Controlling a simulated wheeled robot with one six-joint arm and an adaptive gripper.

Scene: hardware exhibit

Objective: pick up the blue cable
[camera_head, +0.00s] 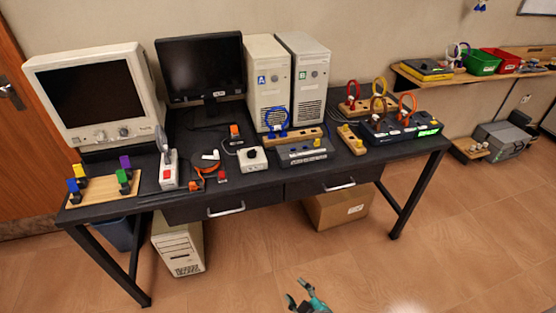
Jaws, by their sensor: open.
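The blue cable (277,119) is a coiled loop standing upright on the black desk (232,187), in front of the computer tower marked A. It is at or just behind a wooden strip (293,135); I cannot tell how it is held there. My gripper (299,297) shows at the bottom edge of the view, over the wooden floor in front of the desk. It is open and empty, well apart from the cable.
A grey box (305,152) sits in front of the cable, a white box (252,158) to its left. Two beige towers (268,82) stand behind. Red, yellow and orange loops (407,103) stand to the right. The floor before the desk is clear.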

